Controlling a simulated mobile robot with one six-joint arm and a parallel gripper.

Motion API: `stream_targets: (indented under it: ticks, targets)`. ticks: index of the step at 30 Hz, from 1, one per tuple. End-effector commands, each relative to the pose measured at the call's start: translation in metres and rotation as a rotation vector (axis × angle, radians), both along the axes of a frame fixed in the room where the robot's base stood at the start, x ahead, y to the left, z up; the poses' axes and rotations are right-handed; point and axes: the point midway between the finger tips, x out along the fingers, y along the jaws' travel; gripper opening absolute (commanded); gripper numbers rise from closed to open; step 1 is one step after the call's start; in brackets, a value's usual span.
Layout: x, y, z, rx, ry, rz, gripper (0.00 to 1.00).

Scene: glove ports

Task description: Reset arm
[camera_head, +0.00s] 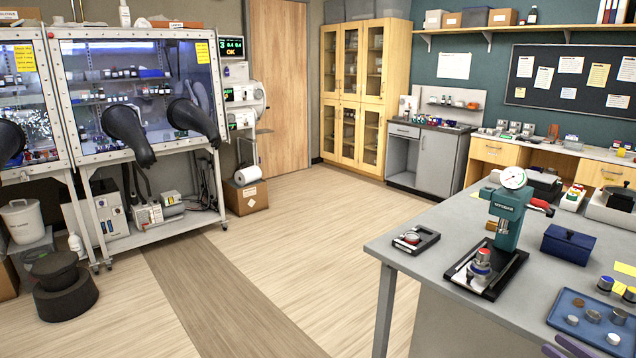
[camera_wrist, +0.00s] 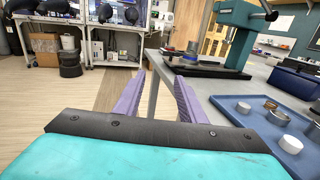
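My gripper (camera_wrist: 158,92) shows in the wrist view with its two purple fingers spread apart and nothing between them. The fingers point out past the table edge, toward the floor and the glove boxes. In the head view, part of my gripper (camera_head: 566,345) shows at the bottom right, beside the blue tray (camera_head: 560,308); the rest is cut off by the frame. The tray also shows in the wrist view (camera_wrist: 238,118), right of the fingers, with small metal pieces in it.
A teal press (camera_head: 508,222) stands on the grey table (camera_head: 425,250), near a small black tray (camera_head: 415,240) and a dark blue box (camera_head: 567,244). Glove boxes (camera_head: 140,100) stand at the left. The floor (camera_head: 260,230) between is clear.

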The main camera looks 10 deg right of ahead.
Motion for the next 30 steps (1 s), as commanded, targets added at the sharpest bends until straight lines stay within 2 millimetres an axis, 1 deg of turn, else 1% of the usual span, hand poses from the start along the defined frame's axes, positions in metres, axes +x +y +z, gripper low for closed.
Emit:
stream_targets:
  ticks: [8, 13, 17, 20, 23, 27, 29, 30]
  targets:
    - [0.018, 0.014, -0.002, 0.003, 0.001, 0.039, 0.37]
    - [0.033, 0.029, -0.006, 0.011, 0.004, 0.073, 0.37]
    - [0.047, 0.044, -0.012, 0.021, 0.006, 0.108, 0.37]
    - [0.061, 0.060, -0.018, 0.032, 0.011, 0.143, 0.37]
    - [0.079, 0.083, -0.028, 0.049, 0.017, 0.191, 0.37]
    - [0.104, 0.122, -0.044, 0.075, 0.032, 0.265, 0.37]
    - [0.113, 0.139, -0.051, 0.084, 0.042, 0.297, 0.37]
    - [0.119, 0.151, -0.057, 0.090, 0.050, 0.320, 0.37]
